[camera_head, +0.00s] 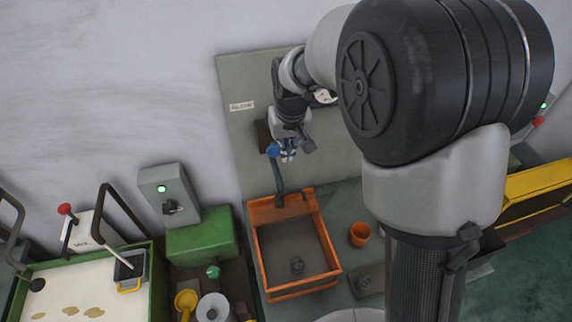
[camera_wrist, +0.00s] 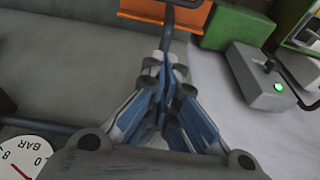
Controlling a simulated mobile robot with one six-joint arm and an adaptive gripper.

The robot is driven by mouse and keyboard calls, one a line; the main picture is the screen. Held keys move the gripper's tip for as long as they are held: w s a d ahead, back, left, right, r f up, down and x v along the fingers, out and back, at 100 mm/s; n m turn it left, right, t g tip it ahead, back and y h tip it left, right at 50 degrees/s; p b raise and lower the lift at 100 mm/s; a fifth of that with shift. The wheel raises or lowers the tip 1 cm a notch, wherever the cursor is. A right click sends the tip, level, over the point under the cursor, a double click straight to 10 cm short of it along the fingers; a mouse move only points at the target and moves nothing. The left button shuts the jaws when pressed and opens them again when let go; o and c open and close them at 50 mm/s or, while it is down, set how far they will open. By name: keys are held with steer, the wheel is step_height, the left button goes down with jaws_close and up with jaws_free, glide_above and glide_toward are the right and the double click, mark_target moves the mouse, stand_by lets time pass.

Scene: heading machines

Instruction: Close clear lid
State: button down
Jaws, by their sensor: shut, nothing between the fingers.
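My gripper (camera_head: 288,157) is shut and empty in front of the grey back panel, above the far end of an orange-rimmed box (camera_head: 264,268). In the wrist view its blue-and-grey fingers (camera_wrist: 172,88) are together. A dark curved lever (camera_head: 279,185) with a blue knob (camera_head: 272,150) rises from the box's far edge, close beside the gripper; contact cannot be told. Part of a dark bar (camera_wrist: 167,42) shows beyond the fingers in the wrist view. I cannot clearly make out a clear lid or tell its position.
A pressure gauge (camera_wrist: 22,160) is near the gripper. A grey switch box (camera_head: 168,192) with a green light stands left, near a green block (camera_head: 200,236). An orange cup (camera_head: 360,234) stands right of the box. A green-rimmed tray (camera_head: 155,285) is at lower left.

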mark_target(288, 206)
step_height(288, 206, down, 10)
steer(key=s+p, duration=0.1)
steer(key=shift+s, duration=0.25)
steer(key=shift+d, duration=0.1)
stand_by(0.3)
